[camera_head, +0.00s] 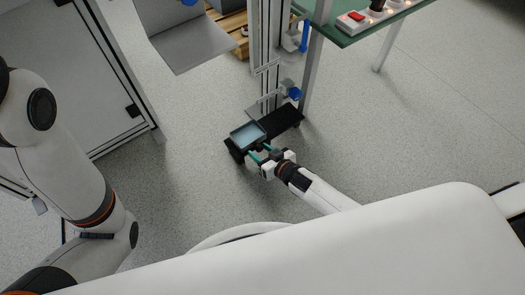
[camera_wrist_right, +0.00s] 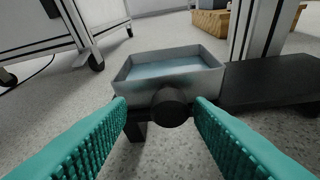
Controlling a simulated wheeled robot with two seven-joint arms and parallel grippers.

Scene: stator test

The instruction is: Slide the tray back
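The tray (camera_head: 262,131) is a small dark-rimmed box with a pale blue inside. It sits on the left end of a low black platform (camera_head: 286,120). In the right wrist view the tray (camera_wrist_right: 190,78) is straight ahead, with a round black knob (camera_wrist_right: 170,107) on its near side. My right gripper (camera_head: 259,151) is at the tray's near edge. Its teal fingers (camera_wrist_right: 160,103) are apart, one on each side of the knob, with gaps showing. My left arm is at the left of the head view; its gripper is not seen.
A metal frame post (camera_head: 267,60) stands behind the platform. A green-topped table (camera_head: 350,38) with a power strip (camera_head: 352,22) is at the upper right. A white cabinet (camera_head: 75,75) stands at the left. The floor around the platform's near side is clear.

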